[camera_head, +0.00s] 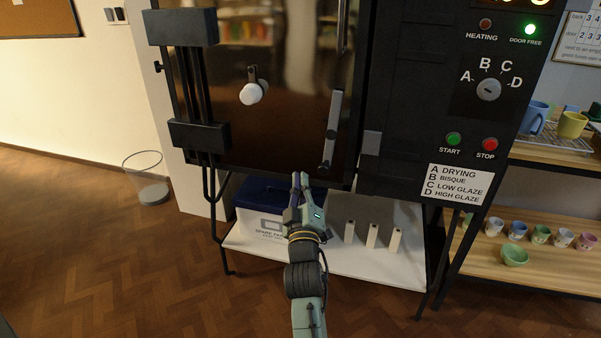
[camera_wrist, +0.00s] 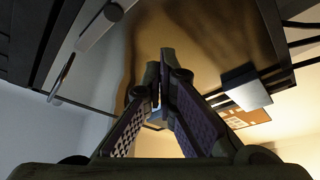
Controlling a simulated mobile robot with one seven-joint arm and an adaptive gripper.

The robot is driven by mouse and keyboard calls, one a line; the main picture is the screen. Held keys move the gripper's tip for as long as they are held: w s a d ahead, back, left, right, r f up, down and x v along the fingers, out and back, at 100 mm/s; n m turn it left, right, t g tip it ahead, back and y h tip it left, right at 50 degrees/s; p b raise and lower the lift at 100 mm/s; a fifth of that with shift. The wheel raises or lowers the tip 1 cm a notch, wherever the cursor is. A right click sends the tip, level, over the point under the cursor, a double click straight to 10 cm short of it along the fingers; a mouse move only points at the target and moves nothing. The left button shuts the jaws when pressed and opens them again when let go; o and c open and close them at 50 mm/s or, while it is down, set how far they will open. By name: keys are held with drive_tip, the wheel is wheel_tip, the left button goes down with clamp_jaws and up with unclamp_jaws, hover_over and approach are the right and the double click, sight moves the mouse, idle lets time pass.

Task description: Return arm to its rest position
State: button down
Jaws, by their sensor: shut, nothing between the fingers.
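My gripper (camera_head: 300,180) is shut and empty, its fingers pointing up at the lower edge of the kiln door (camera_head: 280,130) in the head view. My arm is stretched forward from the bottom of that view. In the wrist view my gripper (camera_wrist: 166,55) shows its two fingertips together, with the door's brown glossy face behind them. The door appears closed. I cannot tell whether the fingertips touch it.
A blue-lidded box (camera_head: 250,215) and several white posts stand on the low shelf (camera_head: 350,265) under the kiln. The control panel (camera_head: 475,110) is right of the door. A rack (camera_head: 530,250) with cups stands right. A wire bin (camera_head: 150,180) stands left; the floor there is open.

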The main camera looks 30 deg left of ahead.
drive_tip(key=shift+v, duration=0.9)
